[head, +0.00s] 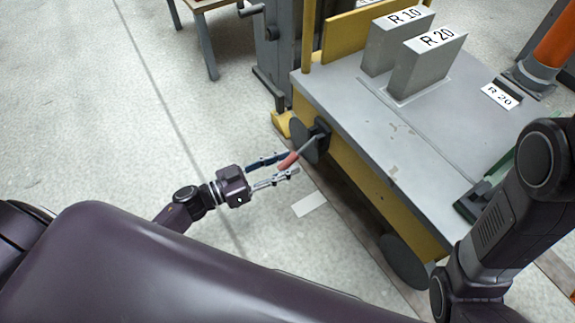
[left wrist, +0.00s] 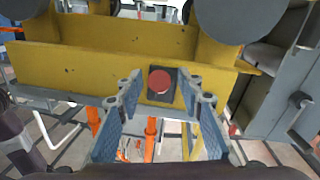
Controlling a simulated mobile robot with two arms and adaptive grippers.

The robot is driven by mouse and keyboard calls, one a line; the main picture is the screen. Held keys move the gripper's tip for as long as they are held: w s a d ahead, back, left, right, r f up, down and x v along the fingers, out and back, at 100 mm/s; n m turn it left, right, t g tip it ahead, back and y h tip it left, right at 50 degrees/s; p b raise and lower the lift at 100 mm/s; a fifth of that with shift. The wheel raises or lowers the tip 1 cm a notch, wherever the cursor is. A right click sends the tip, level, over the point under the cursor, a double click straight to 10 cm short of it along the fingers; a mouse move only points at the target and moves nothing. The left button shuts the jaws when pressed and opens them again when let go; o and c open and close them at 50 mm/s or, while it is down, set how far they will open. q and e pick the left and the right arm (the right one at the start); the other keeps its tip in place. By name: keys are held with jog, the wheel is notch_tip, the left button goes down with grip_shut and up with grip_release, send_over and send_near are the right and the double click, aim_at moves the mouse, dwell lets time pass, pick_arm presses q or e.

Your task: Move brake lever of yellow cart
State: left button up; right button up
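The yellow cart (head: 345,155) with a grey top stands right of centre in the head view. Its brake lever (head: 289,160) has a red grip and sticks out from a dark bracket (head: 319,132) on the cart's side. In the left wrist view the red grip end (left wrist: 160,82) shows as a round knob before the yellow side panel. My left gripper (head: 291,164) is open, with one finger on each side of the red grip. Whether a finger touches it cannot be told. My right arm shows at the right edge; its gripper is out of view.
Grey blocks labelled R 10 (head: 397,38) and R 20 (head: 430,62) stand on the cart top. A grey machine frame (head: 275,50) stands behind the cart, and a table (head: 205,25) is at the back. The floor left of the cart is clear.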

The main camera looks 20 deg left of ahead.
pick_arm(q)
jog(key=shift+w+d, duration=0.3)
grip_shut()
dwell(0.3)
